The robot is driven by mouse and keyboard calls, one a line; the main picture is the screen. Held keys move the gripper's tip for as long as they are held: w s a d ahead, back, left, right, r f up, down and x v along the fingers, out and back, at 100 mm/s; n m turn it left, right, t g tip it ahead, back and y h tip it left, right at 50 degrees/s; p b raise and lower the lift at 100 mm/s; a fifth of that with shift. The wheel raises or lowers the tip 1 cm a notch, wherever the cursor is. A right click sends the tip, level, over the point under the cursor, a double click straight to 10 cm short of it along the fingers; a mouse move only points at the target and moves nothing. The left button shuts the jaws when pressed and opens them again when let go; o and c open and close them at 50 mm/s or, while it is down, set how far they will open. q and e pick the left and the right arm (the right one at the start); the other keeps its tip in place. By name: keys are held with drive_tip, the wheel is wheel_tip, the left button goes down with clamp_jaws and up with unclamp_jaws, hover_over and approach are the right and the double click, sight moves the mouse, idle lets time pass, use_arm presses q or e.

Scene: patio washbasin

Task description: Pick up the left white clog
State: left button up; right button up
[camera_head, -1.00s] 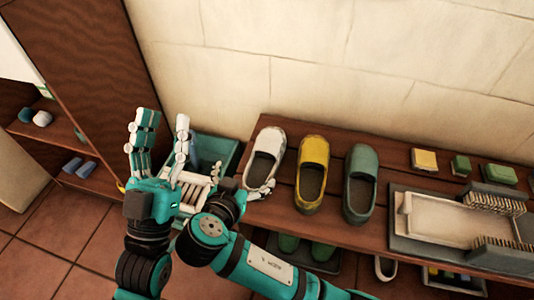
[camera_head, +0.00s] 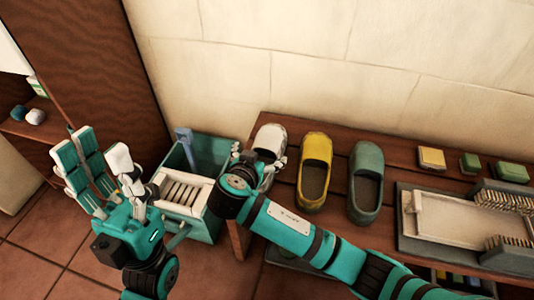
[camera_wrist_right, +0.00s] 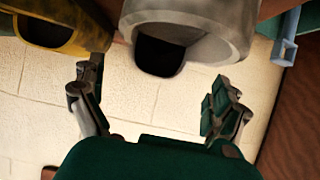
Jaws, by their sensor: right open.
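The white clog (camera_head: 270,138) lies at the left end of the wooden bench, left of the yellow clog (camera_head: 315,150). My right gripper (camera_head: 262,165) is at its near end, with the fingers beside its sides and hiding part of it. In the right wrist view the white clog (camera_wrist_right: 205,18) is just ahead of the right gripper (camera_wrist_right: 158,92), whose fingers are spread wide with nothing between them. Whether a finger touches the clog I cannot tell. My left gripper (camera_head: 105,168) is open and empty, fingers up, left of the bench.
A grey-green clog (camera_head: 366,165) stands right of the yellow one. Farther right are sponges or soaps (camera_head: 431,157) and a grey tray (camera_head: 440,222) with brushes. A teal bin (camera_head: 212,152) stands left of the bench, with a blue handle in it. The tiled wall rises behind.

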sight(264, 154)
drive_tip(key=b+x, duration=0.1)
drive_tip(key=x, duration=0.3)
drive_tip(key=shift+s+d+f+b, duration=0.1)
drive_tip(key=shift+d+f+b, duration=0.05)
drive_tip(key=shift+f+b, duration=0.25)
drive_tip(key=c, duration=1.3)
